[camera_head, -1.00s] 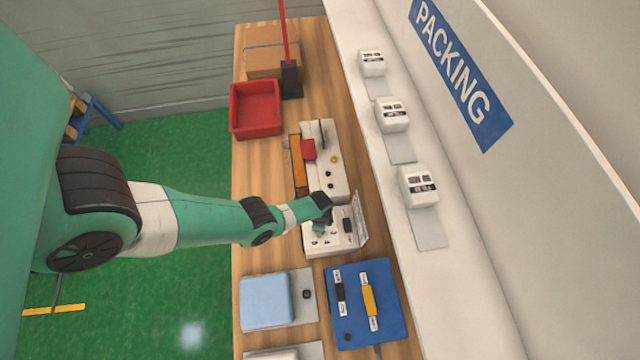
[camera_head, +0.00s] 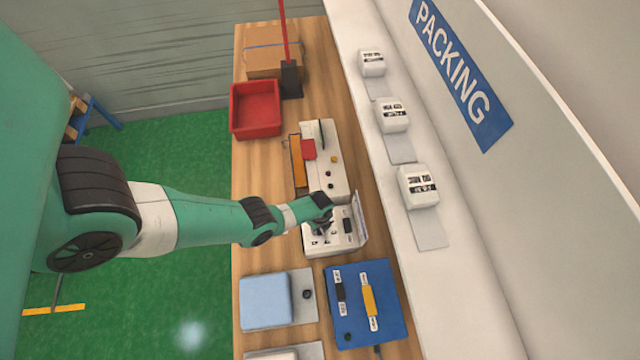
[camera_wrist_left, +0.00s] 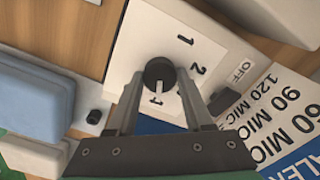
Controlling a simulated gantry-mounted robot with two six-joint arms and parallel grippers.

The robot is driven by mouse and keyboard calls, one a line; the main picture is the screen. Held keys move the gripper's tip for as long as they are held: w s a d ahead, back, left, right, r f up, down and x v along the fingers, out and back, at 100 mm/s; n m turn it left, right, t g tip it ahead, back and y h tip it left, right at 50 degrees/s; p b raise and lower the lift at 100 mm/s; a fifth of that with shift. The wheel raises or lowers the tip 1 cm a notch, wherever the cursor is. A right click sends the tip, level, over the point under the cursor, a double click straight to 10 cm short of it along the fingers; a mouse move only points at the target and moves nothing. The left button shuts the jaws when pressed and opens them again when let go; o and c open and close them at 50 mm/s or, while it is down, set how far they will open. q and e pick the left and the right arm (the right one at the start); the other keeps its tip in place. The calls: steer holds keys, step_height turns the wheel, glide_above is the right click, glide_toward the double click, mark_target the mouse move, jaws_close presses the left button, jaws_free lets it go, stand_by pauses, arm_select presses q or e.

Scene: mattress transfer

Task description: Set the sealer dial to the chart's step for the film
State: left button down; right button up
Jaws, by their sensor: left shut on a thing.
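The white sealer box (camera_head: 318,246) stands on the bench under my left gripper (camera_head: 322,226). In the left wrist view its round black dial (camera_wrist_left: 160,73) has a pale pointer mark towards the bottom of the picture. Numbers 1 and 2 are printed to its right; another number beside the pointer is partly hidden. The fingertips of my left gripper (camera_wrist_left: 160,80) are on either side of the dial, shut on it. The chart (camera_wrist_left: 277,112) stands beside the box and shows 60, 90 and 120 MIC lines, cut off at the edge. My right gripper is out of view.
A dark switch marked OFF (camera_wrist_left: 223,101) is close to the right finger. A blue case (camera_head: 385,310) and a light-blue block (camera_head: 265,301) lie nearer. A white machine with an orange bar (camera_head: 297,162) and a red bin (camera_head: 255,108) are beyond. White dispensers (camera_head: 418,187) line the ledge.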

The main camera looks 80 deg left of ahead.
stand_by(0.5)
arm_select(q)
steer(key=shift+c, duration=1.5)
jaws_free()
steer(key=shift+r, duration=0.1)
